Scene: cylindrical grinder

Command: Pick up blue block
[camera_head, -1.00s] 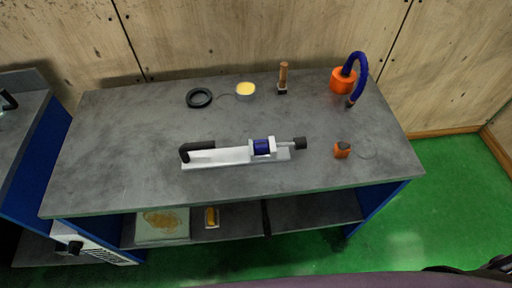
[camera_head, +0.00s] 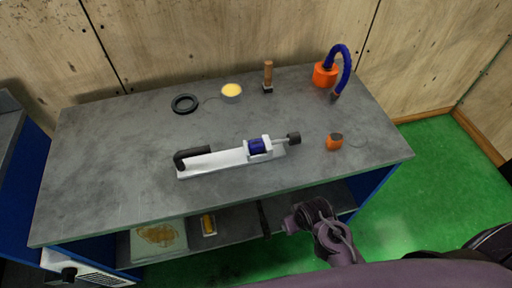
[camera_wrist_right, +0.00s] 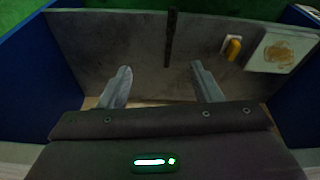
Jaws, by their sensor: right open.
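The blue block (camera_head: 257,146) looks like a short dark blue cylinder. It sits in a white holder on the white grinder base (camera_head: 215,163), on the grey table. My right gripper (camera_head: 297,217) is in front of the table's front edge, lower right of the block and apart from it. In the right wrist view its two fingers (camera_wrist_right: 160,70) are spread with nothing between them, facing the lower shelf. The block does not show in the right wrist view. My left gripper is not in view.
The table's front edge (camera_head: 140,227) lies between my right gripper and the block. An orange-black object (camera_head: 334,142) stands right of the grinder. Behind are a black ring (camera_head: 185,103), a yellow-filled cup (camera_head: 231,92), a wooden-handled tool (camera_head: 268,76) and an orange pot with blue hose (camera_head: 325,74).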

